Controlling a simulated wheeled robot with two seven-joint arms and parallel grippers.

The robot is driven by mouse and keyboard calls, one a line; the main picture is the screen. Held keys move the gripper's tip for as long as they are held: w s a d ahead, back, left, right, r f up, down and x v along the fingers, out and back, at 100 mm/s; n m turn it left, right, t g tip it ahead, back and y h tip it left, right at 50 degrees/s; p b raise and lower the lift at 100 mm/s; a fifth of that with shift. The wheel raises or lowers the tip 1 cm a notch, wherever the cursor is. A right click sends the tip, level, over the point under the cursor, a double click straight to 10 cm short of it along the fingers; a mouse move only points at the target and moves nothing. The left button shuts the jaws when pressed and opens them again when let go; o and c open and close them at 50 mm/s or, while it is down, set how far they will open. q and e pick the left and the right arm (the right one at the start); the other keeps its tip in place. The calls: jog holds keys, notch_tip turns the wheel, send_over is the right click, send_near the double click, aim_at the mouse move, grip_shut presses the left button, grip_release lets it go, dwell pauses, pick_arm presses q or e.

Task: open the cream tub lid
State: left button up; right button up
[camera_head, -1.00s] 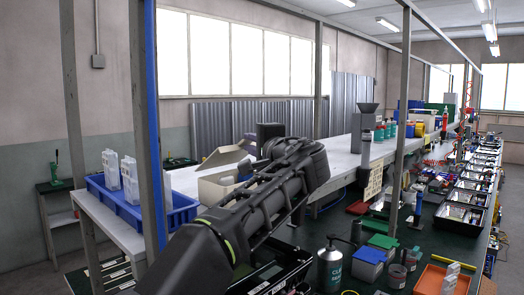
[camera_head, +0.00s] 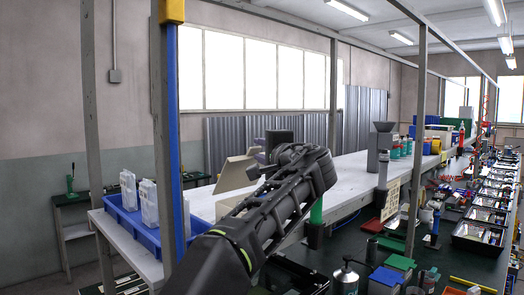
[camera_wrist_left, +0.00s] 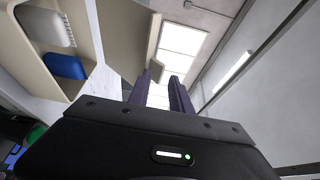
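The cream tub (camera_head: 228,206) stands on the white bench, partly hidden behind my left arm in the head view. Its lid (camera_head: 236,173) is raised and tilted up from the tub. In the left wrist view the open tub (camera_wrist_left: 88,68) holds a white and a blue item, and the lid (camera_wrist_left: 126,38) stands up beside it. My left gripper (camera_head: 259,160) is by the lid's upper edge. Whether a finger touches the lid I cannot tell. My right gripper is out of view.
A blue crate (camera_head: 140,231) with clear white containers stands left on the bench (camera_head: 345,172), behind a blue-edged post (camera_head: 172,130). A grey hopper-topped device (camera_head: 381,150) stands further right. A lower dark bench with trays and bottles fills the right.

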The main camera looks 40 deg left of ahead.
pick_arm(q)
jog(key=shift+s+r, duration=0.1)
jog(key=s+d+r+p, duration=0.2)
jog(key=s+d+r, duration=0.1)
jog(key=r, duration=0.3)
jog(key=shift+s+d+r+p, duration=0.35)
jog(key=shift+d, duration=0.15)
dwell(0.3)
dwell(0.4)
jog(key=b+v, duration=0.3)
jog(key=v, duration=0.4)
jog(key=shift+s+d+b, duration=0.15)
jog(key=shift+d+b, duration=0.2)
jog(key=shift+f, duration=0.15)
